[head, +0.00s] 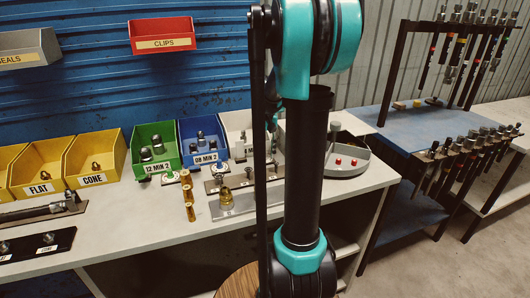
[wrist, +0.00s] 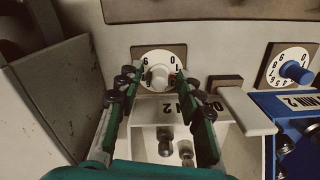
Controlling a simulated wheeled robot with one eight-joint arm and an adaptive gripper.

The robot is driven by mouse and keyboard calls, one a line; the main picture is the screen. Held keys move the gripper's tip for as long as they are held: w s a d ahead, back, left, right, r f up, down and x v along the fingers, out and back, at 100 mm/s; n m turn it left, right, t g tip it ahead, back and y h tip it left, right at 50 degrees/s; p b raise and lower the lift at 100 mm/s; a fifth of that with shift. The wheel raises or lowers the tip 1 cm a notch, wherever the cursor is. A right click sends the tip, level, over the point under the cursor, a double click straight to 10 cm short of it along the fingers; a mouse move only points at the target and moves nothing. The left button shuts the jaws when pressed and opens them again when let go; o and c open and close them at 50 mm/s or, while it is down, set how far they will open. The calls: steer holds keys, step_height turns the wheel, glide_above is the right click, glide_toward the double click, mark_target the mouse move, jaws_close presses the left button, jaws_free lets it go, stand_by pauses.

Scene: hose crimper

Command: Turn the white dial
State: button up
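The white dial (wrist: 158,72) shows in the wrist view as a round numbered face on a brown plate, with a pale knob (wrist: 160,76) at its centre. My gripper (wrist: 155,76) is open, with one dark-padded finger to the left of the knob and one to the right. The right fingertip overlaps the edge of the dial face. A gap shows between the knob and the left finger; I cannot tell whether the right finger touches it. In the head view my arm hides the gripper and most of the dial's area.
In the wrist view, a blue-knobbed dial (wrist: 293,71) and a blue bin (wrist: 292,112) are at the right. A white bin (wrist: 147,139) with metal fittings is below the dial. A grey tray wall (wrist: 52,97) stands close on the left. A pale lever (wrist: 245,108) lies between the dials.

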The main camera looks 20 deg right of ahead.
mark_target(265, 152)
step_height(265, 152, up, 12)
stand_by(0.5)
steer(key=shift+s+f, duration=0.1)
steer(key=shift+s, duration=0.05)
